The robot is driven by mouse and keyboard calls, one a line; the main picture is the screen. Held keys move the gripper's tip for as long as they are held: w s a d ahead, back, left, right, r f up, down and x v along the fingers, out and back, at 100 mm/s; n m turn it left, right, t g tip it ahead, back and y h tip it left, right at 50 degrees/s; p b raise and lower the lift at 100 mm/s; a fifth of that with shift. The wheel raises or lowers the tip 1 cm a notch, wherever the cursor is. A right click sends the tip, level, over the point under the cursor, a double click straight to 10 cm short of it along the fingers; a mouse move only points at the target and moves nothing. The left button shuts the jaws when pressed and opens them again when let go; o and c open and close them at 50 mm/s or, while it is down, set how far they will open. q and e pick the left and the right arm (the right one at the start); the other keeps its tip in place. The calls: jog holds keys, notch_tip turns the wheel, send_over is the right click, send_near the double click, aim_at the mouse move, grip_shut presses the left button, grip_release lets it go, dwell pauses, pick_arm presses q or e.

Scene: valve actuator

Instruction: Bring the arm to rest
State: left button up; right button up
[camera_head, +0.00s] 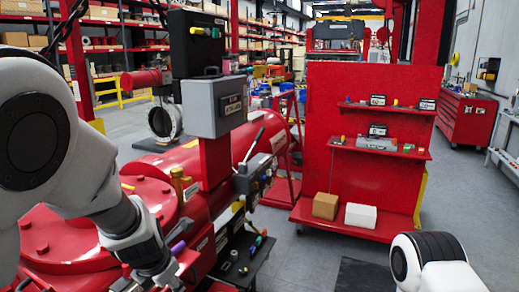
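My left arm (70,140) comes in from the left, white with dark joints, and bends down over the red valve actuator (85,240). My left gripper (168,276) is dark and low in the picture, beside the actuator's red body. It is small and partly lost against the dark parts there, so its finger opening is unclear. I cannot tell whether it touches anything. Of my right arm (435,262), only a white and black link shows at the bottom right edge. My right gripper is out of view.
A grey box (213,105) and a control block with a lever (254,172) stand by the actuator. A small black shelf (240,265) holds coloured-handled tools. A red rack (370,90) carries a cardboard box (325,205) and a white box (360,215). Grey floor (300,250) is open between.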

pick_arm(q)
notch_tip(320, 180, down, 10)
jog(key=a+g+b, duration=0.1)
jog(key=g+b, duration=0.1)
jog(key=s+a+f+m+g+b, duration=0.1)
jog(key=s+a+f+m+b, duration=0.1)
jog(key=s+f+m, duration=1.1)
jog(key=s+a+f+m+g+b, duration=0.2)
jog(key=s+f+m+b, duration=0.3)
jog(key=s+f+m, duration=0.8)
notch_tip(320, 180, down, 5)
jog(key=a+m, duration=0.1)
jog(key=m, duration=0.2)
jog(key=shift+s+f, duration=0.15)
jog(key=shift+s, duration=0.05)
pick_arm(e)
notch_tip(320, 180, down, 10)
jog(key=w, duration=0.2)
jog(key=shift+a+r, duration=0.2)
jog(key=shift+a, duration=0.1)
jog(key=shift+s, duration=0.1)
